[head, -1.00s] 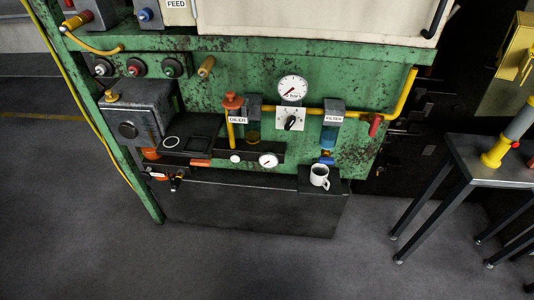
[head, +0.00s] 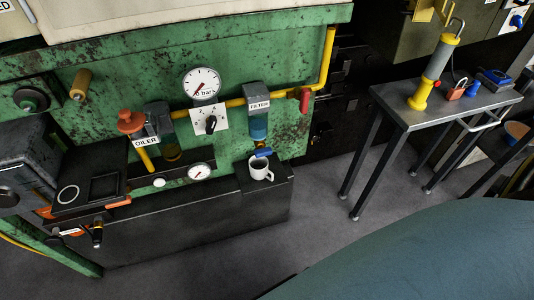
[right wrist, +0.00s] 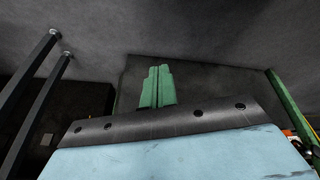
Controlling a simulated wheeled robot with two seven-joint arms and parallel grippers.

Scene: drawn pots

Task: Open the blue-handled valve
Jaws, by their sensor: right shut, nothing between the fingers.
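A small blue handle (head: 262,152) shows just below the filter's bowl, above a white mug (head: 260,169). Its valve body and exact angle are too small to tell. The filter (head: 257,97) carries a label and hangs from the yellow pipe. My right gripper (right wrist: 157,72) shows in the right wrist view as two green fingers pressed together, shut and empty, with dark grey surfaces beyond. The blue handle is not visible in that view. My left gripper is not in view.
The white mug stands on a dark ledge (head: 280,178) under the blue handle. A metal table (head: 398,103) with a yellow-based cylinder (head: 432,72) stands to the right. A large blue-grey surface fills the lower right.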

